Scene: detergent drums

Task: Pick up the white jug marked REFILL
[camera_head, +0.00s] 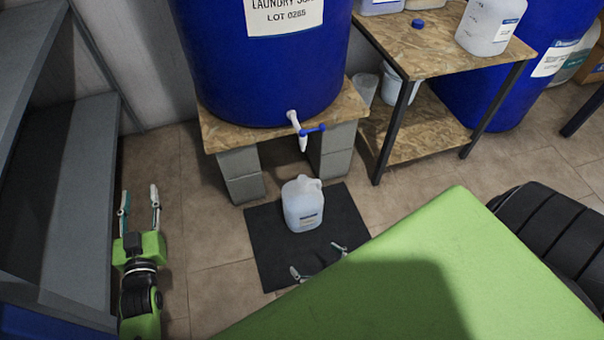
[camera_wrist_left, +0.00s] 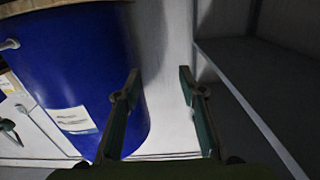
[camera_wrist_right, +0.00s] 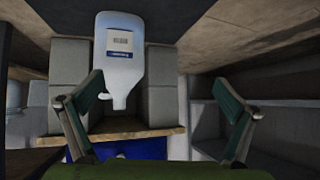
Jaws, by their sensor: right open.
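A translucent white jug (camera_head: 302,204) with a label stands upright on a dark mat (camera_head: 268,250) below the tap (camera_head: 305,130) of a blue drum. The label is too small to read. The jug shows upside down in the right wrist view (camera_wrist_right: 119,62), left of centre and beyond the fingers. My right gripper (camera_head: 318,261) is open and empty, over the mat's near edge, short of the jug and not touching it. Its arm is hidden behind my green body in the head view. My left gripper (camera_head: 139,198) is open and empty at the left, beside the shelves.
The blue drum (camera_head: 262,70) rests on a board (camera_head: 230,138) on grey blocks (camera_head: 242,174), behind the jug. A wooden table (camera_head: 425,55) at the right carries another white jug (camera_head: 490,27) and a blue cap (camera_head: 418,23). Grey shelves (camera_head: 75,190) stand at the left. Floor left of the mat is clear.

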